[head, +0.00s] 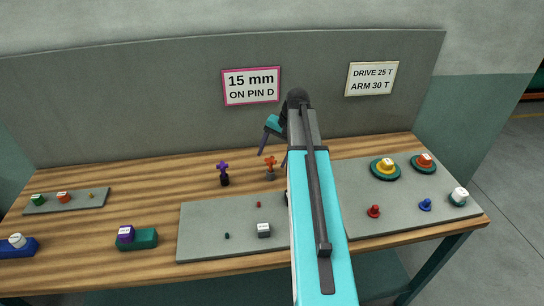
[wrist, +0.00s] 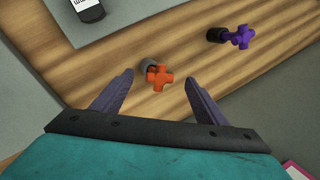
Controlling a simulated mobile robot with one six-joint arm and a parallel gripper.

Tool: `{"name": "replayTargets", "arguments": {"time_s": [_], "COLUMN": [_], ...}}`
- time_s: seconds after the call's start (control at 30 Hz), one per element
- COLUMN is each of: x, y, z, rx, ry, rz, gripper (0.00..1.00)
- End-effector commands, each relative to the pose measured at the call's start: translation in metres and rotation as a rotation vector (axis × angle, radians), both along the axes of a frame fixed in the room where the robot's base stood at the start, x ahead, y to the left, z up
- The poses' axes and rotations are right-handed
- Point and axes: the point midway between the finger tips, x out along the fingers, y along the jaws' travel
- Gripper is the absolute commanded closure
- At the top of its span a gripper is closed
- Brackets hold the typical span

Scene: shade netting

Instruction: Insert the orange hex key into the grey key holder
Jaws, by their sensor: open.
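The orange hex key (head: 270,161) shows a cross-shaped orange handle above a small grey stand on the wooden bench, just behind the grey mat. In the wrist view its handle (wrist: 160,78) lies between my fingers, with a gap on each side. My gripper (wrist: 158,80) is open and empty around it, apart from it. In the head view my arm hides part of the gripper.
A purple cross-handled key (head: 223,169) stands left of the orange one and also shows in the wrist view (wrist: 242,37). The grey mat (head: 200,220) carries small red and dark pieces. A right-hand mat (head: 345,175) holds several coloured knobs. The wall panel stands behind.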

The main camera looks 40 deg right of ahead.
Motion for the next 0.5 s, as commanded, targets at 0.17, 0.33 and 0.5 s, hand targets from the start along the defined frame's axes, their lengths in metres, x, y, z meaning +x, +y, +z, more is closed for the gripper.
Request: {"name": "replayTargets", "arguments": {"time_s": [0.17,0.33,0.5], "x": [-0.004,-0.008,-0.012], "y": [-0.005,-0.009,-0.014], "z": [0.023,0.042,0.060], "rx": [0.000,0.001,0.000], "ry": [0.000,0.001,0.000], "rz": [0.000,0.000,-0.001], "gripper": [0.33,0.33,0.33]}}
